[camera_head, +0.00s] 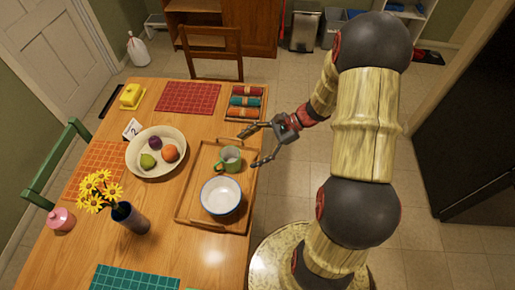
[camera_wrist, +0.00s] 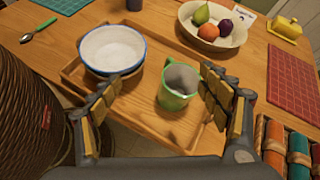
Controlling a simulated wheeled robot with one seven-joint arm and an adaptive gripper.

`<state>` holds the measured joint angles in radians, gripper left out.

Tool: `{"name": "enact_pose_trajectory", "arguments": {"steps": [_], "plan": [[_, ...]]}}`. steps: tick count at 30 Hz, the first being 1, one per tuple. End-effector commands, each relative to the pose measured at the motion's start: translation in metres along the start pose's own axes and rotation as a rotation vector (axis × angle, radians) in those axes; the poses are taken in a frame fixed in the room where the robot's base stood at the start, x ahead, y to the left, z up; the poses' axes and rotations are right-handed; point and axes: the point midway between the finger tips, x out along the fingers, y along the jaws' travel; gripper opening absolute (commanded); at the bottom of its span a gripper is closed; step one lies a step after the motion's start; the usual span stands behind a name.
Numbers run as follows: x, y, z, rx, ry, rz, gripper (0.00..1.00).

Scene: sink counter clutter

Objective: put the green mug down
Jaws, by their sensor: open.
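The green mug (camera_head: 230,158) stands upright in the wooden tray (camera_head: 184,212), behind the white bowl in the head view. The white bowl with a blue rim (camera_head: 221,196) sits in the same tray, close to the mug.
A fruit bowl (camera_head: 134,163) stands left of the tray. A holder with rolled napkins (camera_head: 245,101) lies behind it. A vase of yellow flowers (camera_head: 129,218) stands at the left. The tray lies near the table's right edge.

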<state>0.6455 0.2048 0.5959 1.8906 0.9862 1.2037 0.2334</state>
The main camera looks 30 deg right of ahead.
Motion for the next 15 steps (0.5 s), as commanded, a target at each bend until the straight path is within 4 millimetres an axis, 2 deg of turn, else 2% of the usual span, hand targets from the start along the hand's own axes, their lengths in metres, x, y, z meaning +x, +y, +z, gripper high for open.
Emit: {"name": "enact_pose_trajectory", "arguments": {"steps": [1,6,15], "plan": [[-0.003,0.003,0.026,-0.104,0.050,0.051,0.77],[-0.017,0.028,0.088,-0.437,0.213,0.219,0.77],[-0.056,0.075,0.172,-1.032,0.516,0.441,0.77]]}}
